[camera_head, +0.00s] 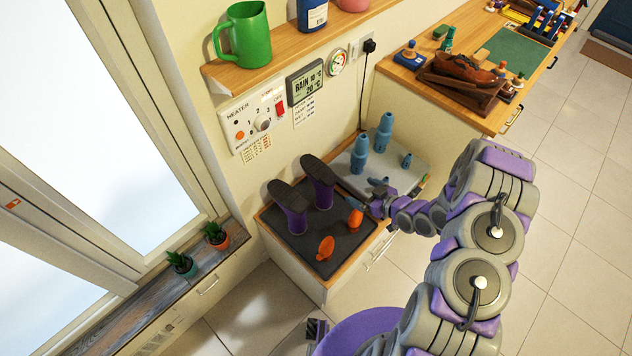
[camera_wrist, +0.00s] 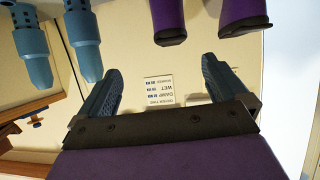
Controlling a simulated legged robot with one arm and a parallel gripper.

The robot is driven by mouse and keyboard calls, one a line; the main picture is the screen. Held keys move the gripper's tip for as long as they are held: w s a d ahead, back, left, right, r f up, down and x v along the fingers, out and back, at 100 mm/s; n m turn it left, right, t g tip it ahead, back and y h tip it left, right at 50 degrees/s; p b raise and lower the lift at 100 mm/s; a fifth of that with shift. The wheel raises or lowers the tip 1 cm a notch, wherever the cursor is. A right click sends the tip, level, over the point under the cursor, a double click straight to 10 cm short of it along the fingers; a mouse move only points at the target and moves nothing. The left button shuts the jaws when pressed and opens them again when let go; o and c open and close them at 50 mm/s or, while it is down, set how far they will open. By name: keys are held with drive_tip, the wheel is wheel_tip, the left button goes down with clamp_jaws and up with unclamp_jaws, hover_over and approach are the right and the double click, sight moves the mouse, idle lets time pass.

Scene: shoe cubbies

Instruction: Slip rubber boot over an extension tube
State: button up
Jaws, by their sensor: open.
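Two purple rubber boots stand upside down, dark soles up, on a black mat: the nearer boot (camera_head: 292,217) and the farther boot (camera_head: 323,193). In the wrist view, which is upside down, the boots (camera_wrist: 168,15) show at upper right. Two tall blue extension tubes, one left (camera_head: 360,157) and one right (camera_head: 384,133), stand upright on a grey panel (camera_head: 342,172). In the wrist view the tubes (camera_wrist: 86,45) are at upper left. My gripper (camera_head: 364,193) is open and empty near the mat and panel. Its blue fingers (camera_wrist: 162,75) are spread wide.
An orange object (camera_head: 326,248) and an orange item (camera_head: 354,218) stand on the mat (camera_head: 290,242). A smaller blue piece (camera_head: 407,160) is on the panel. A wall holds a heater control (camera_head: 254,117) and a shelf (camera_head: 285,60). A workbench (camera_head: 400,80) stands behind.

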drive_tip(key=s, duration=0.1)
drive_tip(key=b, duration=0.3)
approach(326, 175)
drive_tip(key=shift+y, duration=0.3)
drive_tip(key=w+a+f, duration=0.1)
drive_tip(key=f, duration=0.1)
drive_tip(key=w+a+f, duration=0.1)
drive_tip(key=a, duration=0.1)
drive_tip(key=shift+w+f, duration=0.35)
drive_tip(key=shift+w, duration=0.05)
drive_tip(key=shift+r+b+x, duration=0.2)
drive_tip(key=shift+b+x, duration=0.1)
drive_tip(key=shift+x, duration=0.65)
drive_tip(key=shift+r+b+x, duration=0.15)
drive_tip(key=shift+b+x, duration=0.2)
drive_tip(key=shift+x, duration=0.65)
drive_tip(key=shift+r+b+x, duration=0.2)
drive_tip(key=shift+b+x, duration=0.1)
drive_tip(key=shift+x, duration=0.65)
drive_tip(key=shift+w+a, duration=0.15)
drive_tip(key=c, duration=1.2)
drive_tip(key=shift+r, duration=0.2)
